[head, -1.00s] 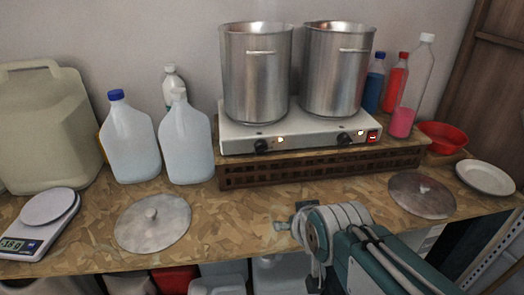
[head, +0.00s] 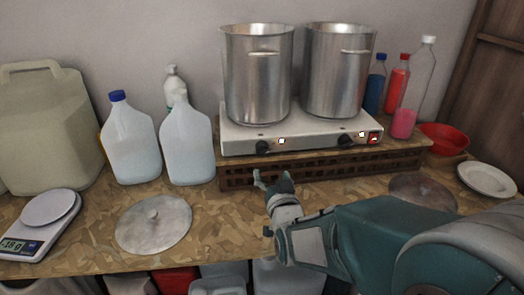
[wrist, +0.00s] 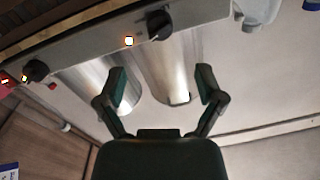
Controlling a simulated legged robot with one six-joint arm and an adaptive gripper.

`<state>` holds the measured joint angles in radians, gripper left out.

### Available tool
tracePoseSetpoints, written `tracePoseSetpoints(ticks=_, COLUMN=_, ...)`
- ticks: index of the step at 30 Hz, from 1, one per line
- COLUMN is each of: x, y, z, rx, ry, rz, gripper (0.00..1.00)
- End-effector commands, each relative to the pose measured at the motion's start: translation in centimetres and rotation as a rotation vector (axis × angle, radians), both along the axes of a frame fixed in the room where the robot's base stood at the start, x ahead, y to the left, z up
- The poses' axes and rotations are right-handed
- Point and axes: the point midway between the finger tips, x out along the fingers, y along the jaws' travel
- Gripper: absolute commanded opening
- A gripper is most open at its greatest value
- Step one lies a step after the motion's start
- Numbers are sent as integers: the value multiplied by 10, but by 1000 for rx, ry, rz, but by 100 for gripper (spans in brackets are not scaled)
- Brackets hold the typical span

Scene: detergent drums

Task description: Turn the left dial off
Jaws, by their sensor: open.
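The left dial (head: 262,147) is a black knob on the front of the white hot plate (head: 232,146), with a lit indicator (head: 282,141) beside it. In the wrist view, which looks upside down, the left dial (wrist: 158,23) shows at the top, beyond the fingertips. The right dial (head: 346,142) also has a lit indicator (head: 361,135). My gripper (head: 272,177) is open and empty, below and in front of the left dial and apart from it. Its two spread fingers show in the wrist view (wrist: 161,80).
Two steel pots (head: 258,80) (head: 335,75) stand on the hot plate. A lit red switch (head: 374,137) is at its right end. A brown slatted stand (head: 325,167) supports it. Jugs (head: 188,145) stand to the left; a lid (head: 153,224) lies on the bench.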

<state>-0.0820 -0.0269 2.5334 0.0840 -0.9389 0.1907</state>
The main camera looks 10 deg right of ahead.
Motion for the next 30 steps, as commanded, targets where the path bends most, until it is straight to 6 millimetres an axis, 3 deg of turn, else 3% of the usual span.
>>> tracePoseSetpoints(ticks=15, x=87, y=1, z=0, rx=-1, ry=1, rz=0, gripper=87)
tracePoseSetpoints(ticks=21, x=100, y=1, z=0, rx=-1, ry=1, rz=0, gripper=87)
tracePoseSetpoints(ticks=28, x=101, y=1, z=0, rx=-1, ry=1, rz=0, gripper=87)
tracePoseSetpoints(ticks=29, x=101, y=1, z=0, rx=-1, ry=1, rz=0, gripper=78)
tracePoseSetpoints(ticks=30, x=101, y=1, z=0, rx=-1, ry=1, rz=0, gripper=60)
